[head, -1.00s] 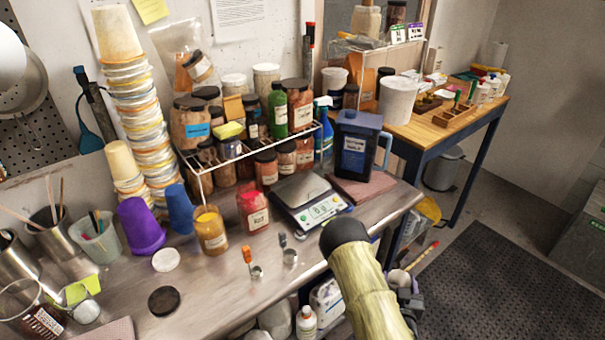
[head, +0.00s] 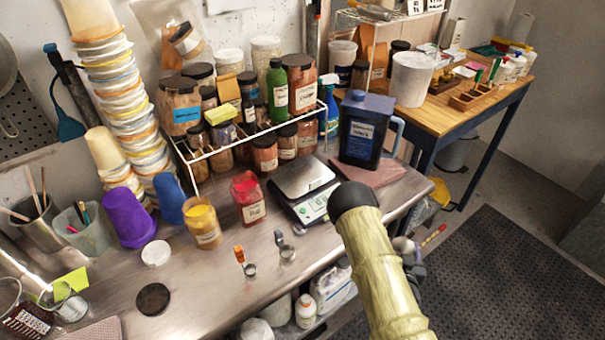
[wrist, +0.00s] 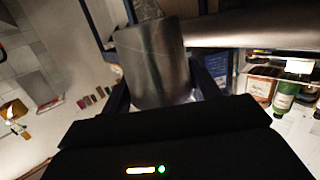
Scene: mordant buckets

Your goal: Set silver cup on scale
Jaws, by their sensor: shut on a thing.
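The silver cup (wrist: 152,68) is a plain grey metal cylinder and fills the upper middle of the wrist view. My gripper (wrist: 164,84) is shut on it, with one dark finger on each side. The scale (head: 303,178) stands on the metal bench in the head view, with a bare silver pan and a lit display at its front. My arm covers the space just right of the scale in the head view. The cup cannot be made out there, and my gripper is mostly hidden behind the arm.
A dark blue jug (head: 364,132) stands behind and right of the scale. A red jar (head: 248,198) and a yellow jar (head: 203,224) stand left of it. Two small measuring scoops (head: 287,250) lie in front. A wire rack of jars (head: 245,140) is behind. The front bench area is mostly clear.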

